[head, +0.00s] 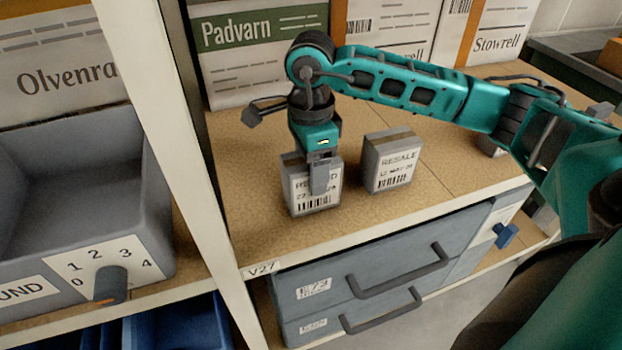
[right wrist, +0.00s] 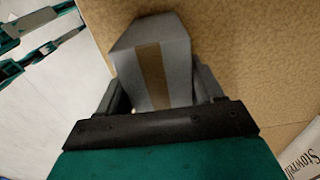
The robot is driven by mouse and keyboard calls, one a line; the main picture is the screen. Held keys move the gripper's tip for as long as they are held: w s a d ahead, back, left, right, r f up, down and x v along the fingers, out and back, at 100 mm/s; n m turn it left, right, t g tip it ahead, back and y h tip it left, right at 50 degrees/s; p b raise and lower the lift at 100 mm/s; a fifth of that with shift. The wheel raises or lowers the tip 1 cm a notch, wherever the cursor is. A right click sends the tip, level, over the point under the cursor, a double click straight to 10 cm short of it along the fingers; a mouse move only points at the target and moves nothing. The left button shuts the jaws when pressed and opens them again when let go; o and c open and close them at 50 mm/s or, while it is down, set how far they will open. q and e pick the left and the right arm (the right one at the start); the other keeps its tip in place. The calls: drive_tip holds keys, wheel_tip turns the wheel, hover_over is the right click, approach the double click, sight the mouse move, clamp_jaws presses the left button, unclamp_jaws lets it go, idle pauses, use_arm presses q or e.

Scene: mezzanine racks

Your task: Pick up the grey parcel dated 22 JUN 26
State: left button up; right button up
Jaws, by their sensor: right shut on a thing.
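A grey parcel (head: 298,205) with a brown tape strip stands on the tan shelf board. Its white label shows a date starting with 22; my finger covers the middle, so the month cannot be read. My right gripper (head: 320,178) comes down from above and is shut on this parcel. In the right wrist view the parcel (right wrist: 180,75) sits between the two fingers of my right gripper (right wrist: 165,95). I cannot tell whether it is clear of the board. My left gripper is not seen in the head view; teal arm parts show at the wrist view's top left.
A second grey parcel (head: 390,165), labelled RESALE, stands close to the right. Another grey item (head: 490,147) is partly hidden behind my right arm. Large boxes (head: 262,50) line the back. A white upright (head: 170,120) stands left, and grey drawers (head: 390,275) are below.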

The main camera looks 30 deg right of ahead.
drive_tip(key=c, duration=0.5)
drive_tip(key=shift+r, duration=0.1)
